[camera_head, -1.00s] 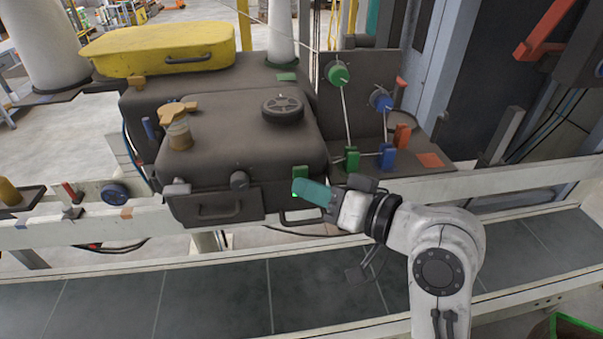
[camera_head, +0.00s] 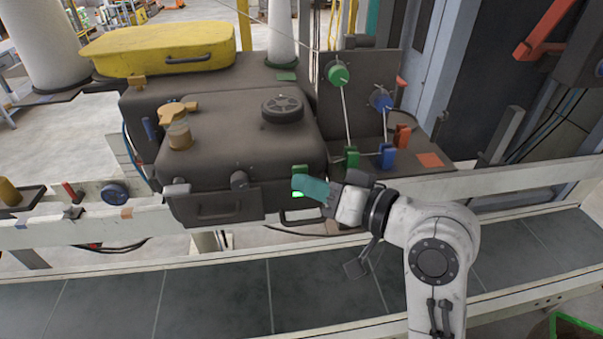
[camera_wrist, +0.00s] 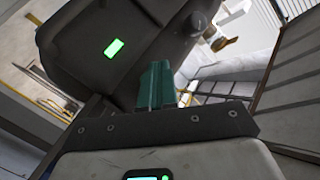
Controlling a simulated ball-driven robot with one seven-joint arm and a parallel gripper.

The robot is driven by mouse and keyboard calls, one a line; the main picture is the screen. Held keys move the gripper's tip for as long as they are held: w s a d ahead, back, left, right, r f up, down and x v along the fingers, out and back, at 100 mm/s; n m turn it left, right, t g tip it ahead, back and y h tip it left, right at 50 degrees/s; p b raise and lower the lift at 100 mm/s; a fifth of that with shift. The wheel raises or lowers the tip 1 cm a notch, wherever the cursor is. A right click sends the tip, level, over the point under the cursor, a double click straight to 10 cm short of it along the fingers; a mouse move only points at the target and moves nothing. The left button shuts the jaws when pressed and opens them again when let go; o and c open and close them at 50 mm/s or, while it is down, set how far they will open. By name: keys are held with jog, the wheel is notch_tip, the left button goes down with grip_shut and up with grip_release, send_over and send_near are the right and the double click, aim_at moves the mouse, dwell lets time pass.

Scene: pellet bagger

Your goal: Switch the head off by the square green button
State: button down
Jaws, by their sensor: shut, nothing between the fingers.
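The green button (camera_wrist: 114,48) shows in the wrist view as a bright lit rectangle on the dark machine housing. In the head view a bright green patch (camera_head: 298,194) shows just under my fingertips, and a darker green piece (camera_head: 300,169) shows just above them. I cannot tell whether both belong to the button. My gripper (camera_head: 298,186), with teal fingers, is shut and empty in front of the housing's front right corner. In the wrist view the fingers (camera_wrist: 157,72) point beside the button, to its right. Contact cannot be told.
A plate to the right holds green (camera_head: 338,74) and blue (camera_head: 381,101) knobs. A pale rail (camera_head: 440,185) runs below; a grey conveyor (camera_head: 210,300) lies in front.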

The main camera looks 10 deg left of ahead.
jog(key=shift+s, duration=0.1)
jog(key=shift+s+d+p, duration=0.3)
jog(key=shift+s, duration=0.5)
jog(key=s+d+p, duration=0.1)
jog(key=s, duration=0.4)
jog(key=shift+s+d+p, duration=0.3)
jog(key=shift+s, duration=0.1)
